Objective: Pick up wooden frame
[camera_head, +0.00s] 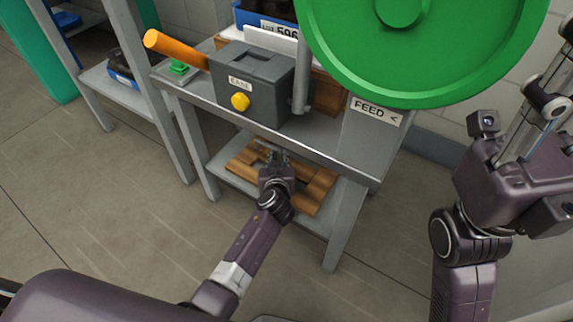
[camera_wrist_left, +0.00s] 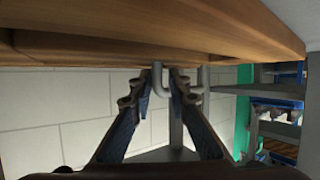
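The wooden frame (camera_head: 314,190) is made of brown slats and lies on the lower shelf of a grey metal bench. My left gripper (camera_head: 279,158) reaches in over it from the front and hides part of its middle. In the left wrist view, both fingers (camera_wrist_left: 167,82) stand apart with no wood between them. A wooden surface (camera_wrist_left: 150,22) fills the top of that view, close to the fingertips; I cannot tell whether they touch it.
The bench top (camera_head: 320,139) overhangs the shelf. On it stand a grey box (camera_head: 251,84) with a yellow knob and an orange handle (camera_head: 175,48). A large green wheel (camera_head: 425,75) covers the back right. Bench legs flank the shelf. The floor in front is clear.

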